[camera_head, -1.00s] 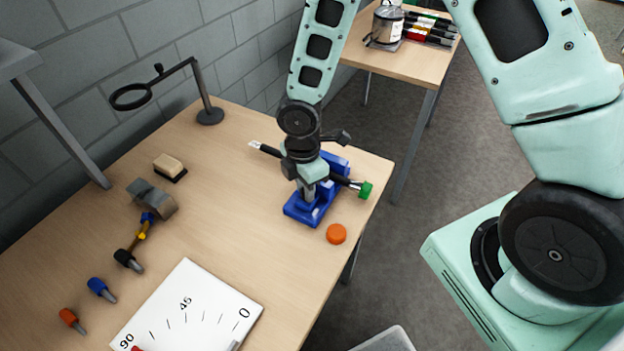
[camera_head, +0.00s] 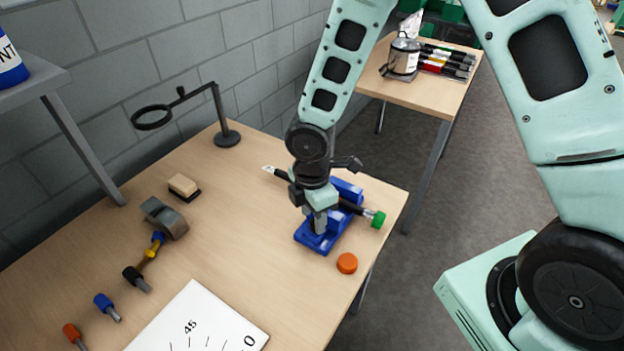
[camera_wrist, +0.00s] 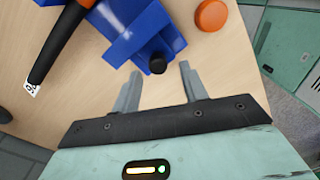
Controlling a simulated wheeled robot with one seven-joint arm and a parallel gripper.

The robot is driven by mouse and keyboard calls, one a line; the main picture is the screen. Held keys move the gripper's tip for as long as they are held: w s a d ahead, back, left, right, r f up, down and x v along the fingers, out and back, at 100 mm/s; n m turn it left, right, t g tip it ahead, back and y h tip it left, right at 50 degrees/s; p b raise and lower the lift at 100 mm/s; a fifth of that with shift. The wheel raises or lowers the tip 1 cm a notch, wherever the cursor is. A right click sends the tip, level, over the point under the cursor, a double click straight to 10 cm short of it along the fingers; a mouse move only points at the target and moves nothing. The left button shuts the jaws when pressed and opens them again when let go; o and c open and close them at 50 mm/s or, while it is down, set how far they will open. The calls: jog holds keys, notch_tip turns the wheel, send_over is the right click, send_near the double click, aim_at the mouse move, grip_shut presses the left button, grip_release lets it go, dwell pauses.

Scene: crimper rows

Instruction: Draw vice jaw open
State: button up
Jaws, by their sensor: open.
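The blue vice (camera_head: 310,240) sits on the wooden table near its right corner, in the head view. In the wrist view, the vice (camera_wrist: 122,22) fills the top middle, with a black round knob (camera_wrist: 157,63) at its near end. My gripper (camera_head: 320,224) is above the vice and hides part of it. In the wrist view, my gripper (camera_wrist: 159,80) is open, with one finger to each side of the knob's line. The knob lies just beyond the fingertips, and I cannot tell whether anything touches. The jaw gap is partly hidden.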

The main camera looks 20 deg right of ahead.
aim_at(312, 221)
notch_tip(312, 221, up, 16)
jog(key=shift+w+f, duration=0.2)
jog(key=shift+w, duration=0.05)
dwell(0.4)
